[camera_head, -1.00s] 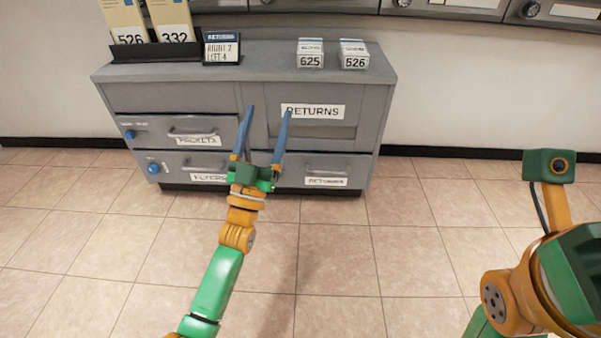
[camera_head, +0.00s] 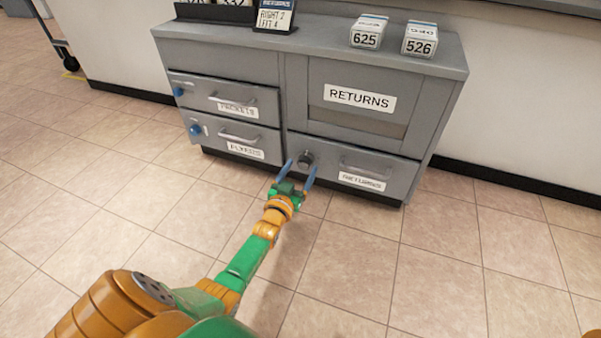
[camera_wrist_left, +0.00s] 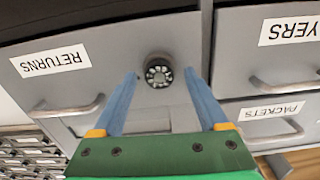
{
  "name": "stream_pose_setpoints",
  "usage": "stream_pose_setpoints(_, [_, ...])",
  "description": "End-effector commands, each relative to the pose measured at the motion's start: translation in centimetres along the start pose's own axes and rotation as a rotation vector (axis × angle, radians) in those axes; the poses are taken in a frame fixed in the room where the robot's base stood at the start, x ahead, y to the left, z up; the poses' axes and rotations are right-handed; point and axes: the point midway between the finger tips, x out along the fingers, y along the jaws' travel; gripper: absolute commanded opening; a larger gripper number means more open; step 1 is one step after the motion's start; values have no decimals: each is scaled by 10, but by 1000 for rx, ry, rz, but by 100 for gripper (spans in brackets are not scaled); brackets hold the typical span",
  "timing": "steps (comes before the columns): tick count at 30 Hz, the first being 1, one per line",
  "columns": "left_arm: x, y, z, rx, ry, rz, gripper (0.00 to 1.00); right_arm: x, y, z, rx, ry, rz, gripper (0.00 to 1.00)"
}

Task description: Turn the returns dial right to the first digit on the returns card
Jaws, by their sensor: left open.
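The returns dial (camera_head: 305,158) is a dark round knob on the lower right drawer (camera_head: 400,165) labelled RETURNS. It also shows in the left wrist view (camera_wrist_left: 158,72), lying between the fingers in the picture. The returns card (camera_head: 275,18) stands on the cabinet top and reads "RIGHT 2, LEFT 4". My left gripper (camera_head: 301,170) is open, its blue fingers pointing at the drawer just below the dial in the head view. It also shows in the left wrist view (camera_wrist_left: 165,88), with no contact on the dial visible. My right gripper is out of view.
The cabinet (camera_head: 225,55) also has a PACKETS drawer (camera_head: 225,100) and a FLYERS drawer (camera_head: 235,140), each with a blue knob. Boxes marked 625 (camera_head: 366,38) and 526 (camera_head: 420,44) sit on top. The tiled floor in front is clear.

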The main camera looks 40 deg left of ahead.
Motion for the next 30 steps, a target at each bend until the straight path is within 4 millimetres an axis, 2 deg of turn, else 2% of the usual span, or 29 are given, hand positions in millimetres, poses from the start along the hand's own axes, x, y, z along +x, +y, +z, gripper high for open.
stream_pose_setpoints(1, [0, 0, 0, 0, 0, 0, 71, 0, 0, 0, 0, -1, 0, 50])
stream_pose_setpoints(9, [0, 0, -1, 0, 1, 0, 0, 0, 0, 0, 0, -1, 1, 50])
stream_pose_setpoints(20, [0, 0, -1, 60, 2, 0, 0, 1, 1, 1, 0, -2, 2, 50])
stream_pose_setpoints(30, [0, 0, -2, 323, 2, 0, 0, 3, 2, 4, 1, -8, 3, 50])
